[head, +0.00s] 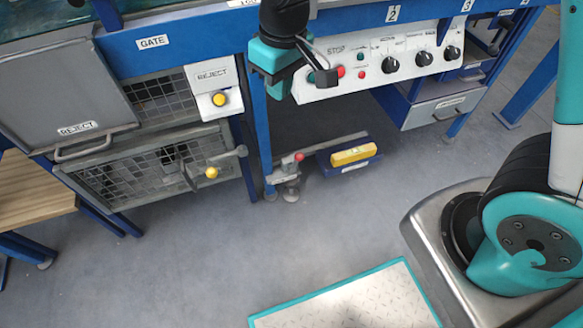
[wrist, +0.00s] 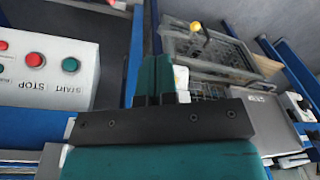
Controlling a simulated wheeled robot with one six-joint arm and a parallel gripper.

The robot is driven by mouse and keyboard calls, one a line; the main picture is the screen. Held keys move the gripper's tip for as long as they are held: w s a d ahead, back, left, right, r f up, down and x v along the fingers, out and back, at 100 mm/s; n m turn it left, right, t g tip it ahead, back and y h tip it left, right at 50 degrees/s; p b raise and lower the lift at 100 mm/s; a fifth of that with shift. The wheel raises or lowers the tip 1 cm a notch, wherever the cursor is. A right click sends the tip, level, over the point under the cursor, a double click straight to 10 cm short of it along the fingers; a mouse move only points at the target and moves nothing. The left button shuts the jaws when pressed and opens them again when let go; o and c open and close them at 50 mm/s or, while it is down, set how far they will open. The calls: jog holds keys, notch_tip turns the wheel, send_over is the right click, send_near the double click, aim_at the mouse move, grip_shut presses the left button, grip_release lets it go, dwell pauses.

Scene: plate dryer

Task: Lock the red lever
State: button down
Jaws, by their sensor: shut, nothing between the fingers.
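The red lever (head: 299,157) shows in the head view as a small red knob on a grey metal arm, low down beside the foot of a blue post. Its exact lock position is too small to tell. It does not show in the wrist view. My gripper (head: 279,92) is well above it, in front of the blue post and beside the control panel. In the wrist view my gripper's teal fingers (wrist: 156,75) are together, with nothing between them. My gripper is apart from the red lever.
The control panel (head: 378,62) with knobs is right of my gripper. A mesh door with a yellow-knobbed lever (head: 212,172) is at left, below the grey reject cover (head: 62,90). A yellow block (head: 354,154) lies right of the red lever. Open floor (head: 200,250) is in front.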

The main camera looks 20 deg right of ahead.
jog(key=w+f+h+b, duration=0.2)
jog(key=w+f+b, duration=0.1)
jog(key=f, duration=1.4)
jog(key=w+f+t+h+b, duration=0.1)
jog(key=w+f+h+b, duration=0.2)
jog(key=f, duration=1.3)
jog(key=w, duration=0.3)
jog(key=shift+f+n+t+b, duration=0.3)
jog(key=shift+f+n+b, duration=0.05)
jog(key=shift+n, duration=0.05)
jog(key=shift+w, duration=0.1)
jog(key=b, duration=0.5)
send_over(296, 164)
jog(key=s+a, duration=0.2)
jog(key=shift+f, duration=4.4)
jog(key=shift+w+a, duration=0.1)
jog(key=shift+w, duration=0.05)
